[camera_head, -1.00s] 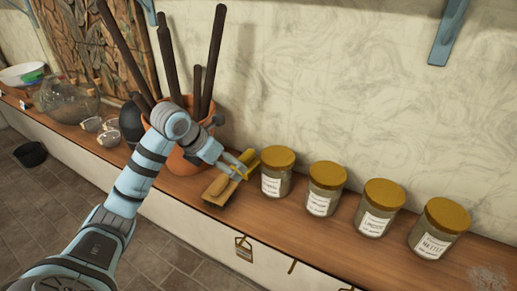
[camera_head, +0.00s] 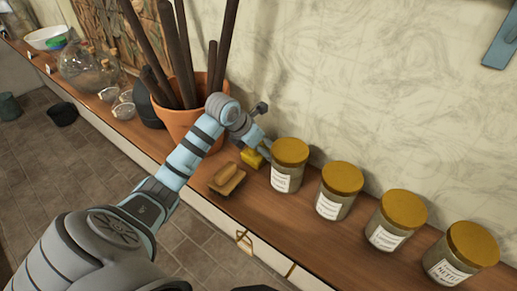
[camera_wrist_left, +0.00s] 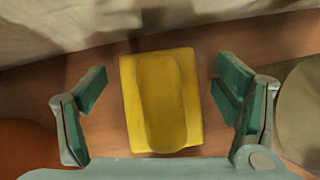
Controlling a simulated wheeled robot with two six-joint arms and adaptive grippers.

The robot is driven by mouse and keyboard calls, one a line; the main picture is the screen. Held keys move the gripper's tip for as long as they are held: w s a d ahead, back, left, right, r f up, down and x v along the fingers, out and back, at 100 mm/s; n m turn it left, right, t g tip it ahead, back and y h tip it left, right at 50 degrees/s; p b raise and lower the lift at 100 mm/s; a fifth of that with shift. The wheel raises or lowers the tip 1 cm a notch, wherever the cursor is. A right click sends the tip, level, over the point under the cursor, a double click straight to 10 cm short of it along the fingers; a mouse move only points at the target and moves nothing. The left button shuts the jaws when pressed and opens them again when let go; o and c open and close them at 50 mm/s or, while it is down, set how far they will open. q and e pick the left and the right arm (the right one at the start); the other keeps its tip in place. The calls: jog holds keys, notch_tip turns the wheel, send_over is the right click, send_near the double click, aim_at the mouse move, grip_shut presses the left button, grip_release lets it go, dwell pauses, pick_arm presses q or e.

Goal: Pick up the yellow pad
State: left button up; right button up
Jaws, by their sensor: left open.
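The yellow pad (camera_head: 252,158) lies on the wooden shelf between the clay pot and the nearest jar, partly hidden by my left gripper (camera_head: 262,146) in the head view. In the left wrist view the pad (camera_wrist_left: 190,105) is a yellow block with a raised, rounded strip along its middle. My left gripper (camera_wrist_left: 162,85) is open there, one finger on each side of the pad, with visible gaps and no contact seen. My right gripper is not in view.
A wooden piece (camera_head: 227,180) lies just in front of the pad. A clay pot (camera_head: 174,122) with dark rods stands to the left. Several yellow-lidded jars (camera_head: 287,170) line the shelf (camera_head: 258,205) to the right, the first close to the gripper.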

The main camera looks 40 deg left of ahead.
pick_arm(q)
jog(key=shift+w+f, duration=0.25)
jog(key=shift+w, duration=0.05)
jog(key=shift+s, duration=0.1)
jog(key=c, duration=1.4)
jog(key=shift+o, duration=0.2)
notch_tip(320, 180, up, 10)
jog(key=shift+d+r+b, duration=0.1)
jog(key=shift+b, duration=0.2)
